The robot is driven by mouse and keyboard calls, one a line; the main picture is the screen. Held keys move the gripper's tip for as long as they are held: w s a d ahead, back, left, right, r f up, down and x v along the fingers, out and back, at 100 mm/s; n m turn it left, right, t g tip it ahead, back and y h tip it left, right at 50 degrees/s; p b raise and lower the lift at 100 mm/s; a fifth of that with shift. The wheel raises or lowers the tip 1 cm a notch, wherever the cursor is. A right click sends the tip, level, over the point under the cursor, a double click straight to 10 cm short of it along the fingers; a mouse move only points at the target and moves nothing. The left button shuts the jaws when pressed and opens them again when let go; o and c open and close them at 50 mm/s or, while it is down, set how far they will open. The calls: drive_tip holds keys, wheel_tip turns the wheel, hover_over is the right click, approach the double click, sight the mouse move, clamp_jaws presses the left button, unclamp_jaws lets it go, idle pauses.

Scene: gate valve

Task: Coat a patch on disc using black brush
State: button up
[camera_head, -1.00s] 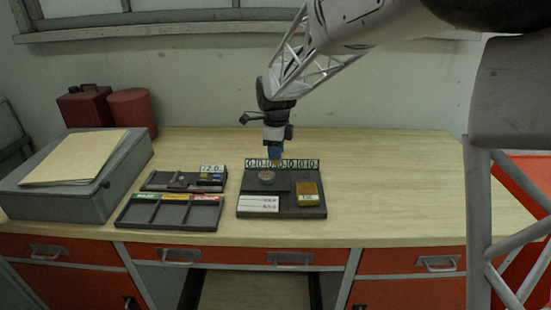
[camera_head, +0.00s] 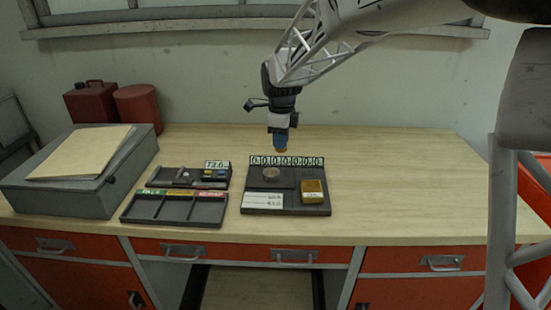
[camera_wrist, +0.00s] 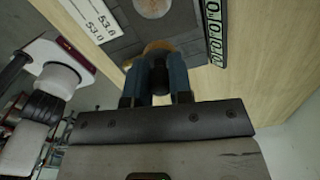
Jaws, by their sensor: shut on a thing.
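The disc (camera_head: 272,171) is a round, grey-tan plate lying flat on the dark fixture board (camera_head: 315,210). It also shows, cut by the top edge, in the wrist view (camera_wrist: 153,7). My gripper (camera_head: 280,143) hangs just above and behind the board, pointing down. In the wrist view its blue fingers (camera_wrist: 160,75) are shut on a short dark brush (camera_wrist: 158,77) with a tan tip (camera_wrist: 158,47). The tip appears apart from the disc. Whether the disc has any coating cannot be told at this size.
A number strip (camera_head: 286,160) stands along the board's back edge. A yellow block (camera_head: 312,191) and a white label card (camera_head: 263,200) are on the board. To its left are a compartment tray (camera_head: 173,222) and a small tray with a display (camera_head: 217,164). The table's right side is clear.

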drive_tip(key=shift+f, duration=0.15)
idle(0.5)
drive_tip(key=shift+f, duration=3.7)
drive_tip(key=shift+a+f, duration=0.2)
drive_tip(key=shift+a, duration=2.65)
drive_tip(key=shift+d, duration=2.85)
drive_tip(key=shift+r, duration=4.05)
drive_tip(key=shift+s+d, duration=0.1)
